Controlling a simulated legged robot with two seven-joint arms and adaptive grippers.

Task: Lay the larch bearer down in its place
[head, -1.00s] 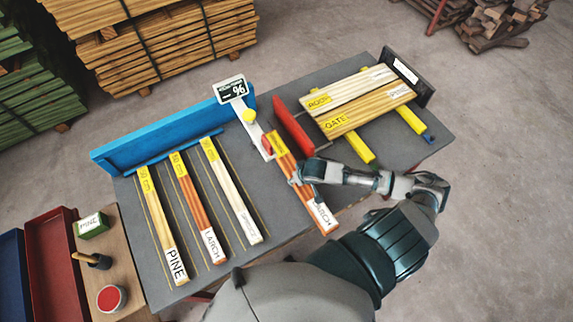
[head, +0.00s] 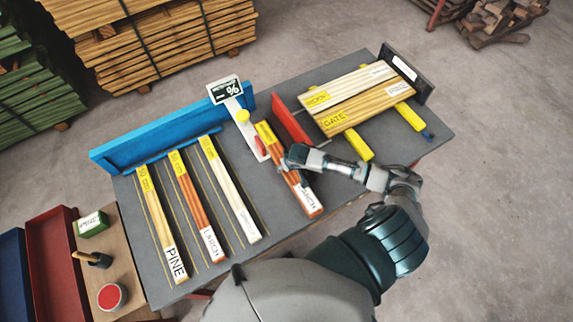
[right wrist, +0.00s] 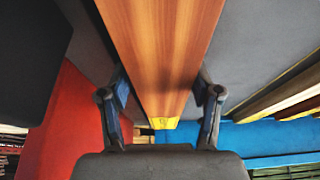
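My right gripper (head: 293,164) is shut on an orange-brown larch bearer (head: 304,189) with a yellow far end and a white label at its near end, partly reading "ARCH". It is right of the moisture meter (head: 252,137). In the right wrist view the bearer (right wrist: 163,60) runs between both fingers, close to its sides. I cannot tell whether it touches the table. Another larch bearer (head: 194,205) lies at the left between a pine bearer (head: 157,215) and a pale bearer (head: 228,188). My left gripper is out of view.
A blue fence (head: 165,138) stands along the table's back left edge. A red block (head: 291,121) stands right of the held bearer. Boards marked ROOF and GATE (head: 371,102) lie across yellow bars (head: 358,146). Bare grey table (head: 265,190) shows between the pale and held bearers.

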